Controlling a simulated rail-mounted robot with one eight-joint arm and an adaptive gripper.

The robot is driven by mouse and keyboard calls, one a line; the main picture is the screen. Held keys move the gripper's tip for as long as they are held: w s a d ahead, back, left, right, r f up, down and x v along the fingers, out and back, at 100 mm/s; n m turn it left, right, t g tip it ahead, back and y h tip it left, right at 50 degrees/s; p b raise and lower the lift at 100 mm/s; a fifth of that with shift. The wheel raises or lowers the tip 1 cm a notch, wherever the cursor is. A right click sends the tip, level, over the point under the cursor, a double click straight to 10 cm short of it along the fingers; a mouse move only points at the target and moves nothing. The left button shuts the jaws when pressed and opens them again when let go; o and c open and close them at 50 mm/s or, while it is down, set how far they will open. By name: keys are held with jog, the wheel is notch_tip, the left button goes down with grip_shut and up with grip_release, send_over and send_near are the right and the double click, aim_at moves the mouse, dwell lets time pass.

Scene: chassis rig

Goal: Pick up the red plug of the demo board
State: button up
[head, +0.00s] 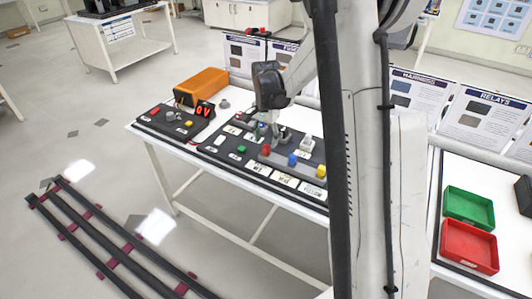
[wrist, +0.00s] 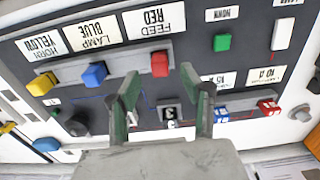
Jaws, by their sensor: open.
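The red plug (wrist: 160,63) stands in a grey strip on the dark demo board (wrist: 250,75), beside the FEED RED label. A blue plug (wrist: 95,74) and a yellow plug (wrist: 42,84) stand in the same strip to its left. My gripper (wrist: 160,78) is open, its two green-grey fingers apart and pointing at the board. In the wrist view the red plug shows between and just past the fingertips; I cannot tell the height gap. In the head view the red plug (head: 265,149) is just below my gripper (head: 268,130), whose fingers are partly hidden.
A green block (wrist: 222,42) and a red-and-white part (wrist: 268,107) are also on the board. Green (head: 468,206) and red (head: 470,247) trays lie on the right table.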

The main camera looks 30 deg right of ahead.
aim_at(266, 146)
notch_tip(266, 146, down, 4)
jog(key=shift+f, duration=0.1)
grip_shut()
dwell(0.5)
